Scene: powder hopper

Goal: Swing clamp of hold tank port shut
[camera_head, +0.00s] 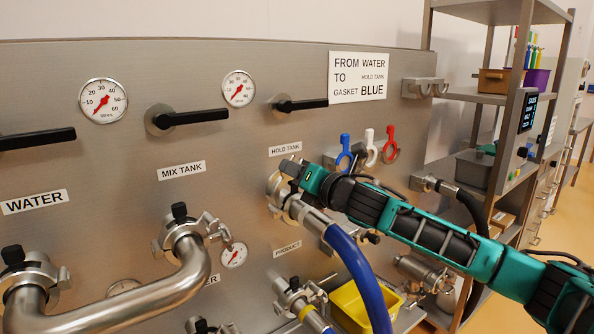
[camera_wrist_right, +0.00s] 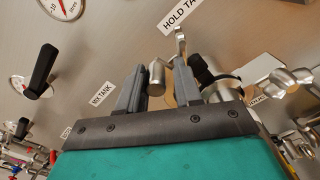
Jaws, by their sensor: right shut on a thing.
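The hold tank port, under the HOLD TANK label (camera_head: 285,149), has a metal clamp (camera_head: 276,188) around it, partly hidden by my gripper. A blue hose (camera_head: 352,262) with a metal end (camera_head: 311,217) meets the port from below right. My right gripper (camera_head: 291,168) is at the upper part of this clamp. In the right wrist view its fingers (camera_wrist_right: 157,88) are on either side of a small metal cylinder (camera_wrist_right: 157,74), seemingly part of the clamp, and shut on it. How far the clamp is closed is hidden. My left gripper is not in view.
A curved steel pipe (camera_head: 168,284) is clamped to the mix tank port at left. A yellow bin (camera_head: 362,306) stands below. Black valve handles (camera_head: 302,105) stick out above.

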